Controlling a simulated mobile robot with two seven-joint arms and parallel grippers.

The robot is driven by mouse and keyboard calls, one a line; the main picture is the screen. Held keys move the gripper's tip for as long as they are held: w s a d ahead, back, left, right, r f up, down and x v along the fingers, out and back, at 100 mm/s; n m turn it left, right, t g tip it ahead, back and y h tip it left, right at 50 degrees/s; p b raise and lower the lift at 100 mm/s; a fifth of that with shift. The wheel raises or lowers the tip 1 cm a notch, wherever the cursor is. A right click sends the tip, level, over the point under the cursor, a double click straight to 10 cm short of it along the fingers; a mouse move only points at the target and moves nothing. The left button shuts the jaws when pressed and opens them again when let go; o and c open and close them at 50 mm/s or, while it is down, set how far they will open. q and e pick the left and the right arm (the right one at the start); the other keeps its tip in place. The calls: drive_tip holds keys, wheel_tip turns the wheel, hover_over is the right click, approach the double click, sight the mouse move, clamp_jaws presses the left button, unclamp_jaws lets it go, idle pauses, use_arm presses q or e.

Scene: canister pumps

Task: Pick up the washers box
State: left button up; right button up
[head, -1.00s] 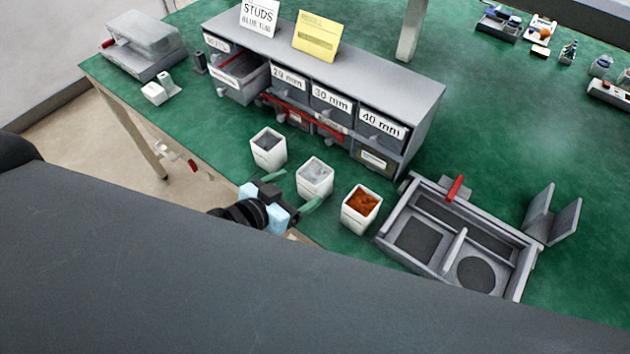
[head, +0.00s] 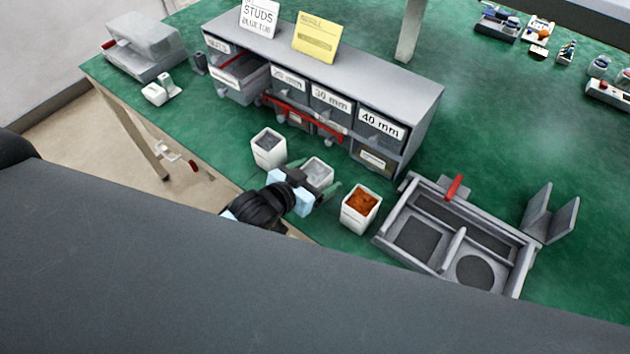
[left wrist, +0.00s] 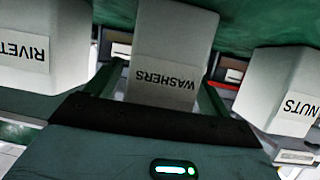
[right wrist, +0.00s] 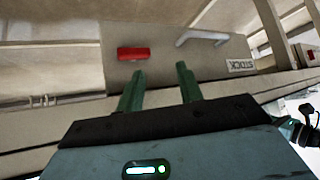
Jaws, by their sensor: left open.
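The washers box is a white open-topped box (head: 319,171) with grey contents, the middle one of three on the green bench. In the left wrist view, which is upside down, its WASHERS label (left wrist: 165,78) faces me. My left gripper (head: 314,186) is at the box's near side in the head view and covers its lower part. In the left wrist view the left gripper (left wrist: 158,88) is open, with one green finger on each side of the box. I cannot tell whether they touch it. My right gripper (right wrist: 159,84) is open and empty, seen only in the right wrist view.
The NUTS box (head: 268,149) stands left of the washers box and the RIVETS box (head: 361,209) right of it, both close by. A grey drawer cabinet (head: 400,75) stands behind. A grey divided tray (head: 410,265) is at the right. Right wrist faces a grey panel (right wrist: 175,65).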

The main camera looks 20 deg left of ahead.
sight(313, 173)
use_arm(q)
drive_tip(key=c, duration=1.2)
drive_tip(key=shift+c, duration=0.2)
drive_tip(key=shift+r, duration=0.1)
